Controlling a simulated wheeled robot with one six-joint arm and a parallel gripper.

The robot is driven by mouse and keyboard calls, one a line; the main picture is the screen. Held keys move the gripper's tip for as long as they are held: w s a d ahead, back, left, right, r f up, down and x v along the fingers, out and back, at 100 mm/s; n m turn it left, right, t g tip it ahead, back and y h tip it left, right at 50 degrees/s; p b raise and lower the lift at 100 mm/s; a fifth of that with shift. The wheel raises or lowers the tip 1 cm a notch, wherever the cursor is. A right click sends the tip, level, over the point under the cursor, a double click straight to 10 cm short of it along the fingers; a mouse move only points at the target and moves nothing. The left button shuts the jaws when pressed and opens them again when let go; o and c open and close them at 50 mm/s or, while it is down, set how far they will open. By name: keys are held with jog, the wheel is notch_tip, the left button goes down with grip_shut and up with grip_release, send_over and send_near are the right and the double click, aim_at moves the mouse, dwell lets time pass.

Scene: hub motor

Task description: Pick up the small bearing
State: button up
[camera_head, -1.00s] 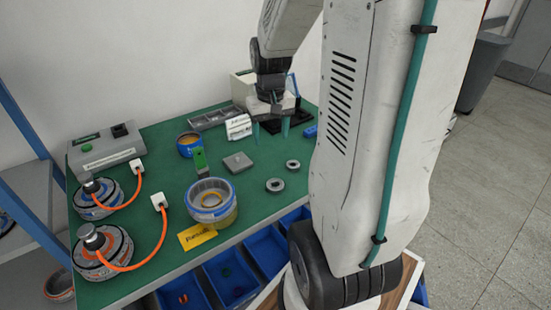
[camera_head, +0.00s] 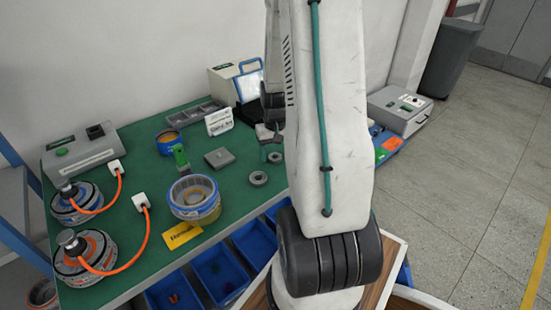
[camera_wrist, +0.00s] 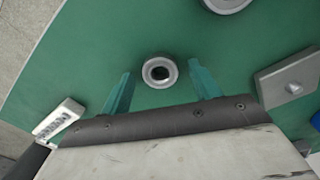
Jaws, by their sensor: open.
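The small bearing (camera_wrist: 160,72) is a grey metal ring with a dark centre, lying flat on the green table. In the wrist view it lies between the two teal fingers of my gripper (camera_wrist: 160,70), near their tips, and I see no contact. In the head view the small bearing (camera_head: 275,158) is the farther of two rings, close beside my arm. My gripper (camera_head: 272,151) is open above it, partly hidden behind my arm. The larger ring (camera_head: 258,178) lies nearer; its edge also shows at the top of the wrist view (camera_wrist: 228,4).
A grey square plate (camera_head: 219,158) lies left of the rings and shows in the wrist view (camera_wrist: 290,80). A white ribbed piece (camera_wrist: 60,122) is at the wrist view's left. A ringed motor part (camera_head: 194,198) and yellow card (camera_head: 182,235) stand nearer. Blue bins (camera_head: 220,272) line the front.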

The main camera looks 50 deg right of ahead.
jog(key=shift+f, duration=0.1)
jog(key=c, duration=1.2)
